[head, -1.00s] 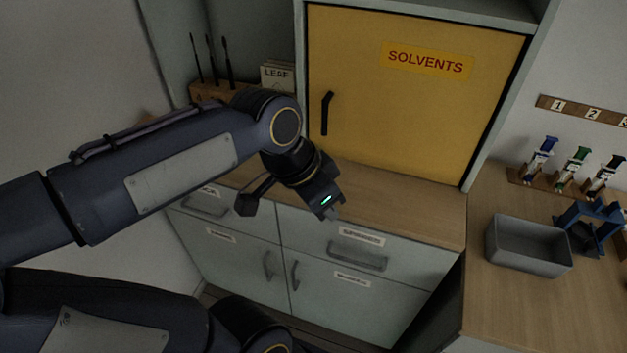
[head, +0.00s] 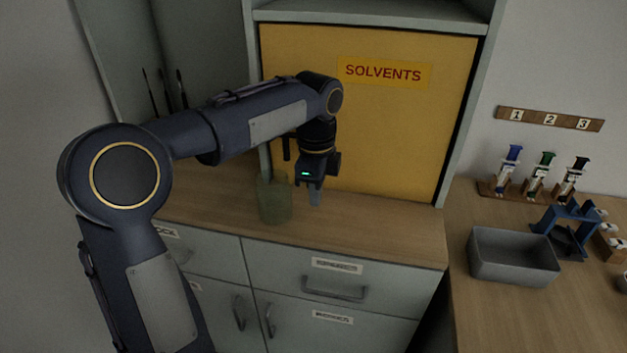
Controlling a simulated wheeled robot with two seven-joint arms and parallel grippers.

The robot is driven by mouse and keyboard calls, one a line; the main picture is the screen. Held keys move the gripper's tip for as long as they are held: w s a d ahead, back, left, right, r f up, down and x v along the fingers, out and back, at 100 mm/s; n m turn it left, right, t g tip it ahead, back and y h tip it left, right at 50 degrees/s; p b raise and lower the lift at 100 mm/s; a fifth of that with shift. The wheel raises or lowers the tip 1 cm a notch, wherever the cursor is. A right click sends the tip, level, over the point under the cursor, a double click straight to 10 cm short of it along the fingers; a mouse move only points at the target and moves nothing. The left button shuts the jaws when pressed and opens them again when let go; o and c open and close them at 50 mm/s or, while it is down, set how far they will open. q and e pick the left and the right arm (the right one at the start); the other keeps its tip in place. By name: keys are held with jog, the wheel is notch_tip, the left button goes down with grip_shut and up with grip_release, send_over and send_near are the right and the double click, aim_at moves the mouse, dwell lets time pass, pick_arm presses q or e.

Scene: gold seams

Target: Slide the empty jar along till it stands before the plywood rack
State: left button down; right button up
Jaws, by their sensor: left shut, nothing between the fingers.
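A small gap shows between the fingers and the jar. The plywood rack is hidden behind my left arm; only thin dark brushes (head: 166,92) show above the arm at the left. My right gripper is out of view.
The yellow SOLVENTS door (head: 390,130) rises behind the gripper. The counter (head: 385,228) is clear right of the gripper. On the right bench are a grey bin (head: 513,257), a blue stand (head: 568,228) and several colour-topped tubes (head: 543,175).

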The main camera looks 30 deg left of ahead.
pick_arm(q)
notch_tip(320, 180, down, 4)
jog(key=a, duration=0.2)
jog(key=shift+s+a+r, duration=0.25)
jog(key=shift+a+r, duration=0.05)
jog(key=shift+a, duration=0.1)
jog(key=shift+s+a, duration=0.15)
jog(key=shift+a, duration=0.45)
jog(key=s+a+p, duration=0.1)
jog(key=a+p, duration=0.1)
jog(key=a, duration=0.4)
jog(key=s+a+p, duration=0.1)
jog(key=a+p, duration=0.1)
jog(key=a, duration=0.4)
jog(key=s+a+p, duration=0.1)
jog(key=a+p, duration=0.1)
jog(key=a, duration=0.4)
jog(key=shift+s+a+r, duration=0.1)
jog(key=shift+s+a, duration=0.15)
jog(key=shift+a, duration=0.5)
